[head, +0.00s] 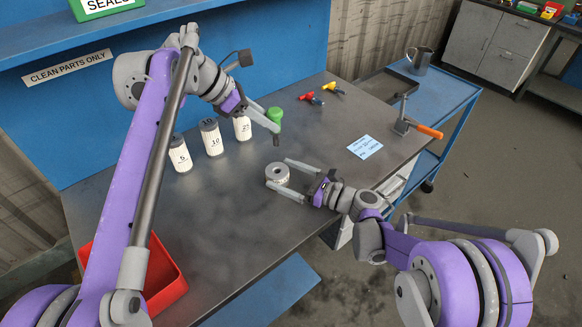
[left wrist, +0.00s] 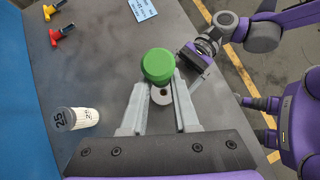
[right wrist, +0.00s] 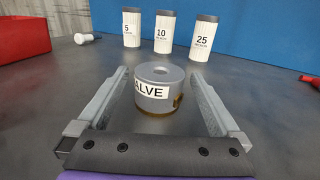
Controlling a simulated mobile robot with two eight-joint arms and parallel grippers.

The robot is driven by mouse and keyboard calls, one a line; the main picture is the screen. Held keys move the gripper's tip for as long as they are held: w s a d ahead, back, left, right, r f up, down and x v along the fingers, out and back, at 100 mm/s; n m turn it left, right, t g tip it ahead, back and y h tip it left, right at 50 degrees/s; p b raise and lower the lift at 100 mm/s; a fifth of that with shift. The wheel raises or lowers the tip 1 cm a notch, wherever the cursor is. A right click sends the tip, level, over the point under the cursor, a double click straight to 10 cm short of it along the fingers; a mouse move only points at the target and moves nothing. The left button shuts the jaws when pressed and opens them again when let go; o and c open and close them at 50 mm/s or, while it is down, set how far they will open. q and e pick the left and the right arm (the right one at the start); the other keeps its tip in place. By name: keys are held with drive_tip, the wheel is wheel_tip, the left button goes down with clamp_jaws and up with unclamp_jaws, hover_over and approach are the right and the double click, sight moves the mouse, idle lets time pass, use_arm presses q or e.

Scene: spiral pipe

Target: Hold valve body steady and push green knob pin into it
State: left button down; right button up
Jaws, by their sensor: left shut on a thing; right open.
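The valve body (head: 277,172) is a short grey cylinder with a hole in its top and a "VALVE" label, standing upright on the dark table. My right gripper (head: 290,178) is open with its fingers on either side of it; in the right wrist view the valve body (right wrist: 155,88) sits between the fingers with gaps on both sides. My left gripper (head: 272,122) is shut on the green knob pin (head: 275,114) and holds it above the table. In the left wrist view the green knob (left wrist: 158,66) partly covers the valve body (left wrist: 161,95) below.
Red and yellow knob pins (head: 307,96) lie farther right, near a blue-white card (head: 364,147) and an orange-handled tool (head: 424,130). A red bin (head: 164,278) is at front left.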

sight(274, 171)
drive_tip(key=x, duration=0.6)
drive_tip(key=shift+c, duration=0.2)
clamp_jaws()
idle(1.1)
